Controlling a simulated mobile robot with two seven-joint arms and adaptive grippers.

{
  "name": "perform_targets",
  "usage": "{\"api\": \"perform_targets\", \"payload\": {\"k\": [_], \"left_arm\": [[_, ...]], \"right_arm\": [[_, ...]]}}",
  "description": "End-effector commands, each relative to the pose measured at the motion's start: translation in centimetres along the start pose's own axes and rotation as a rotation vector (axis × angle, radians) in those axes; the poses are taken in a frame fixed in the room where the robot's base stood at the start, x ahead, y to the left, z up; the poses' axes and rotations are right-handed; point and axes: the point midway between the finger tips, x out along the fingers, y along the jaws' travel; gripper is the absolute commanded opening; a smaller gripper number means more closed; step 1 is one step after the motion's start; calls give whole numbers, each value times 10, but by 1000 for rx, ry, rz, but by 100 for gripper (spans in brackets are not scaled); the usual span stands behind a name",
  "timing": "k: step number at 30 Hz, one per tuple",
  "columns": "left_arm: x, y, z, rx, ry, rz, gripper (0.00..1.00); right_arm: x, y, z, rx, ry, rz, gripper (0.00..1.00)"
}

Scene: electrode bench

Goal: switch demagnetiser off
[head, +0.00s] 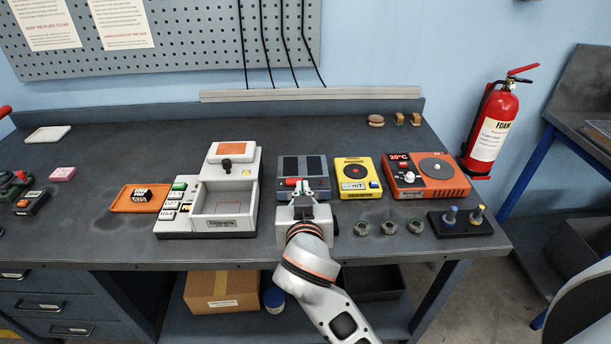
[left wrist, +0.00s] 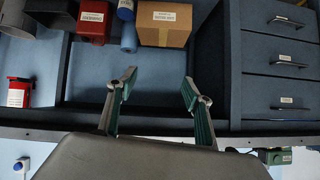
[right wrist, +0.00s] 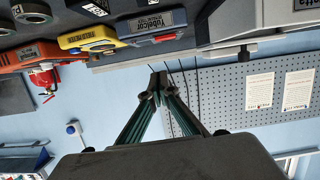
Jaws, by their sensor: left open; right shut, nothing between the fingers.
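A blue-grey device (head: 316,166) with dark top panels and a red switch (head: 292,182) at its front stands mid-bench; it appears to be the demagnetiser. It also shows in the right wrist view (right wrist: 150,22), its label only partly readable. My right gripper (head: 303,187) is shut and empty, at the device's front edge beside the red switch. The fingers partly cover the front, so touch and the switch's position cannot be told. The shut fingertips show in the right wrist view (right wrist: 157,82). My left gripper (left wrist: 157,82) is open and empty, facing the drawers and shelf below the bench.
A yellow mT meter (head: 352,166) and an orange 20°C unit (head: 408,188) stand to the right. A grey-white machine (head: 247,179) with buttons stands close on the left. Several small rings (head: 388,227) and a black stand (head: 450,228) lie in front. The bench's back is mostly clear.

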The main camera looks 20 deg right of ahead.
Motion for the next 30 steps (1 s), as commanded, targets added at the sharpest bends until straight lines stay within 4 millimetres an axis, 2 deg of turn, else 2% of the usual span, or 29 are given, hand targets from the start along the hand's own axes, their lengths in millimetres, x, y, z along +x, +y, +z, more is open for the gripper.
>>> {"api": "perform_targets", "payload": {"k": [3, 13, 17, 20, 30], "left_arm": [[0, -1, 0, 1, 1, -2, 51], [0, -8, 1, 7, -1, -9, 51], [-1, -8, 0, 7, -2, -9, 51], [-2, -8, 0, 7, -3, -9, 51], [-6, -13, 8, 5, -32, -20, 51]], "right_arm": [[0, -7, -8, 23, 19, -5, 0], [0, -7, -9, 25, 20, -6, 0], [6, -7, -9, 22, 21, -6, 0], [18, -7, -10, 21, 22, -5, 0], [84, -6, -12, 19, 22, -4, 0]]}}
